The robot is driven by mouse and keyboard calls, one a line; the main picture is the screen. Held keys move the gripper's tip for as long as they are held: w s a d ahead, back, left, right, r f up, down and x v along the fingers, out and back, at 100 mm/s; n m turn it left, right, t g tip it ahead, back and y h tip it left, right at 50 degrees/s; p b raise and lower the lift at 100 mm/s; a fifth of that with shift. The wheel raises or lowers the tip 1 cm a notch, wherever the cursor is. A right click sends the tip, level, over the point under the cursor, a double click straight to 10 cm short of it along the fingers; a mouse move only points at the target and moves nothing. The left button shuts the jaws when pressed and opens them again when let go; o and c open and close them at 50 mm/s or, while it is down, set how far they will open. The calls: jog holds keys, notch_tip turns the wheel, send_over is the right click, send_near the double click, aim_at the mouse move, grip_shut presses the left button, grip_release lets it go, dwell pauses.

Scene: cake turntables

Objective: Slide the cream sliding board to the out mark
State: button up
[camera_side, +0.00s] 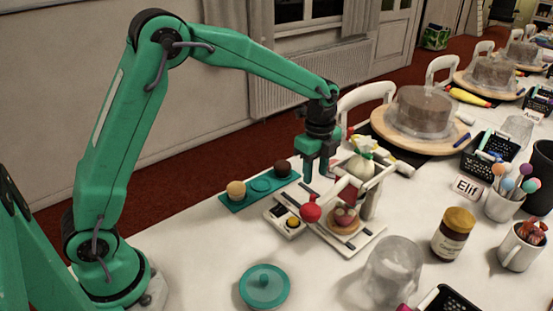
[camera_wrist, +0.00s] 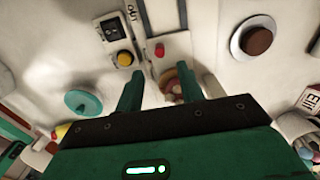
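A pale cream board (camera_side: 350,247) lies under a white frame in the side view, with a pink-red treat on a tan round base (camera_side: 345,221) on it. A red knob (camera_side: 311,211) stands at its near left. In the wrist view, the word OUT (camera_wrist: 132,14) is printed beside a pale strip (camera_wrist: 164,17) with dark edges; I cannot tell whether this strip is the same board. My gripper (camera_side: 317,176) points down just behind the frame. Its two fingers are apart and empty in the wrist view (camera_wrist: 159,90). The gripper and frame hide part of the board.
A control box with a yellow button (camera_side: 292,222) sits left of the board. A teal tray (camera_side: 260,186) with two round treats stands behind it. The front left table is mostly clear.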

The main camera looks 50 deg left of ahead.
aim_at(313, 195)
jog(key=shift+f, duration=3.8)
jog(key=shift+c, duration=0.5)
jog(key=c, duration=0.7)
jog(key=shift+a, duration=0.1)
jog(key=shift+a, duration=4.95)
jog(key=o, duration=0.8)
